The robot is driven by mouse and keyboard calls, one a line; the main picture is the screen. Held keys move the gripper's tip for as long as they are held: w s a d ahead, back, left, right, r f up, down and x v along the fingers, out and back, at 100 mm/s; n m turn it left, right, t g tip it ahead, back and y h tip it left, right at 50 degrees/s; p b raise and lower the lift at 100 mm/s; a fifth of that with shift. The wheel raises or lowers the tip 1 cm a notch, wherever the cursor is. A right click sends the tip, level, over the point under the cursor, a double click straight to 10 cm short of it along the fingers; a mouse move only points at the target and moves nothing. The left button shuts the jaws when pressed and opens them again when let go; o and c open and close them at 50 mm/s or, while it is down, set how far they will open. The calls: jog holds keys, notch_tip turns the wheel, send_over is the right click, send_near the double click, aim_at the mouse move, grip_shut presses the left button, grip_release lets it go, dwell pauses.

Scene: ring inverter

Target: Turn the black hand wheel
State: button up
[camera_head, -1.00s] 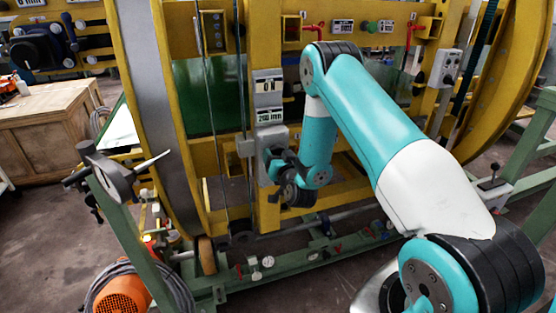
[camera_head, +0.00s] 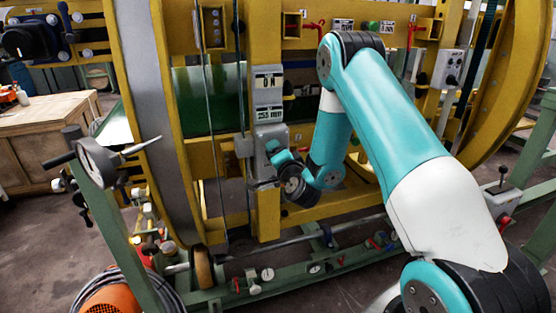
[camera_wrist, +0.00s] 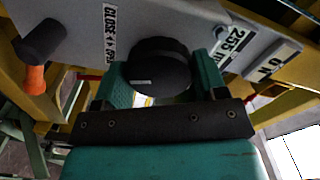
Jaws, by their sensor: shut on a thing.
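The black hand wheel (camera_wrist: 160,68) sits on the face of a grey control box (camera_wrist: 205,22) in the wrist view. A white mark shows on its lower edge. My gripper (camera_wrist: 163,82) has one teal finger on each side of the wheel and is shut on it. In the head view my gripper (camera_head: 275,158) is at the front of the grey box (camera_head: 266,135) on the yellow frame; the wheel is mostly hidden there. A label beside the wheel reads "CLOSE" and part of another word, with arrows. A display (camera_wrist: 232,42) on the box reads about 255 mm.
A black knob with an orange end (camera_wrist: 38,52) stands out left of the wheel. A gauge on a green post (camera_head: 98,163) is at the left. Yellow frame beams (camera_head: 262,215) surround the box. A wooden crate (camera_head: 45,130) stands on the floor further left.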

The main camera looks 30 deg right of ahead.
jog(key=shift+m, duration=0.6)
jog(key=o, duration=0.9)
jog(key=shift+o, duration=0.2)
jog(key=shift+b, duration=0.3)
